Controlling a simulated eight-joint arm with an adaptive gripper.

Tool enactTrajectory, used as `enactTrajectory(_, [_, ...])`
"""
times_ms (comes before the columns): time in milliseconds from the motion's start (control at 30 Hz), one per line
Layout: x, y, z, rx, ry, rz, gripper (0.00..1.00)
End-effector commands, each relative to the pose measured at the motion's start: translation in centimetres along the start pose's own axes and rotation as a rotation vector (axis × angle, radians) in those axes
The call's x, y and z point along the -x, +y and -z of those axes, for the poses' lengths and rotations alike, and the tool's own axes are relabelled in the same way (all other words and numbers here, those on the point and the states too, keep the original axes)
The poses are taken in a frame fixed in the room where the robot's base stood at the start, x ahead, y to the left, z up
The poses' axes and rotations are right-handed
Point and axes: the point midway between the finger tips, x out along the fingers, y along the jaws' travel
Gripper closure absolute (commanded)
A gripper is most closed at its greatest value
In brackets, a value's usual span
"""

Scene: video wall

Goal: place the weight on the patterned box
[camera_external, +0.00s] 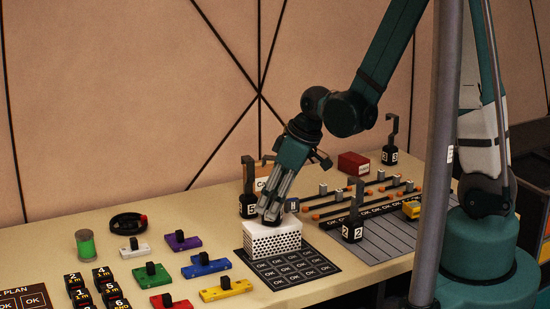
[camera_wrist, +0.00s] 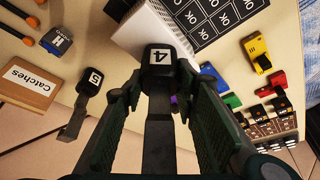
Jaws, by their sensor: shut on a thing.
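My gripper (camera_external: 270,216) points down just above the box. In the wrist view, my gripper (camera_wrist: 157,88) is shut on a black weight marked 4 (camera_wrist: 159,58), with its grey shank between the fingers. The weight overlaps the box in the wrist view; I cannot tell whether they touch. In the external view, the fingers mostly hide the weight.
Other hooked weights stand nearby: 5 (camera_external: 248,206) left of my gripper, 2 (camera_external: 352,232) to the right, 3 (camera_external: 389,156) at the back. A Catches box (camera_wrist: 28,88) is close by. Coloured switch blocks (camera_external: 206,266) lie left of the patterned box. The OK mat (camera_external: 290,268) is clear in front.

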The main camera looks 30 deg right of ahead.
Motion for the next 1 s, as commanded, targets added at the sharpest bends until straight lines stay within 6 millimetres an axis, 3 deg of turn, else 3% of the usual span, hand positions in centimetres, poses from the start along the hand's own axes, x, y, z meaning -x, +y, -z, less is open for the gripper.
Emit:
enactTrajectory(333, [-0.33,0.01,-0.1,0.0,0.001,0.0,1.0])
enactTrajectory(367, [-0.31,0.01,-0.1,0.0,0.0,0.0,0.67])
enactTrajectory(467, [-0.26,0.01,-0.08,0.0,0.0,0.0,0.55])
enactTrajectory(1000, [0.15,0.01,0.08,0.0,0.0,0.0,0.55])
